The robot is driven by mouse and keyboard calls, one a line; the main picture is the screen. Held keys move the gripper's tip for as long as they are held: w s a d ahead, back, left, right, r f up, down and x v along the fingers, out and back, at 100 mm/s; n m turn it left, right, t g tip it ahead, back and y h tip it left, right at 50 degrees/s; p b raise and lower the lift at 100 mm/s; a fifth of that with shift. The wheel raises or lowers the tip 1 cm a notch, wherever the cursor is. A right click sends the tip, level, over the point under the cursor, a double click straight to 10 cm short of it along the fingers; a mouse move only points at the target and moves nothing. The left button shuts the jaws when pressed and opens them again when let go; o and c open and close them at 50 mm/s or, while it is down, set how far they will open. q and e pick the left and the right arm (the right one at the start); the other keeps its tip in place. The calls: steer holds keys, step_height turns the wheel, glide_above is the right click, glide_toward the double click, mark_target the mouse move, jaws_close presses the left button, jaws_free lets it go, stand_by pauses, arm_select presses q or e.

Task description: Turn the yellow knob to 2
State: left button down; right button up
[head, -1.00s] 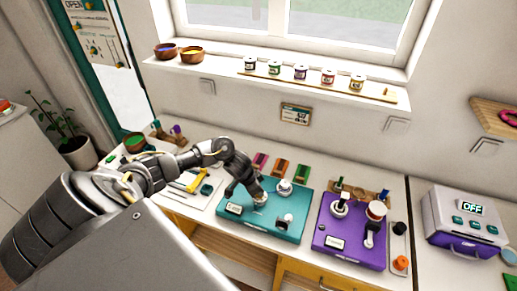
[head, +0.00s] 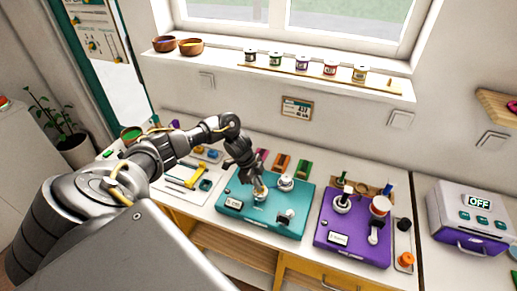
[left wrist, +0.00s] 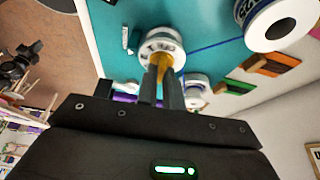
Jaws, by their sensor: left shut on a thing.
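The yellow knob (left wrist: 161,61) sits in a white round dial (left wrist: 150,42) with dark marks around it, on the teal board (left wrist: 205,30). My left gripper (left wrist: 160,75) is shut on the knob from above, one finger on each side. The fingers hide part of the knob and dial, so I cannot read which mark it points to. In the head view my left gripper (head: 257,186) reaches down to the knob at the upper middle of the teal board (head: 238,215). My right gripper is not in view.
A white post (head: 286,183) and a grey fitting (head: 285,217) stand on the teal board near the gripper. A purple-and-white machine (head: 468,222) reading OFF stands farther right.

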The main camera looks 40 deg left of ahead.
arm_select(q)
steer(key=shift+a, duration=0.1)
stand_by(0.5)
steer(key=c, duration=1.5)
jaws_free()
steer(key=shift+c, duration=0.2)
steer(key=shift+r, duration=0.1)
steer(key=shift+a+r, duration=0.1)
steer(key=shift+r, duration=0.15)
steer(key=b+v, duration=0.1)
steer(key=v, duration=0.9)
steer(key=shift+b, duration=0.35)
steer(key=shift+a, duration=0.1)
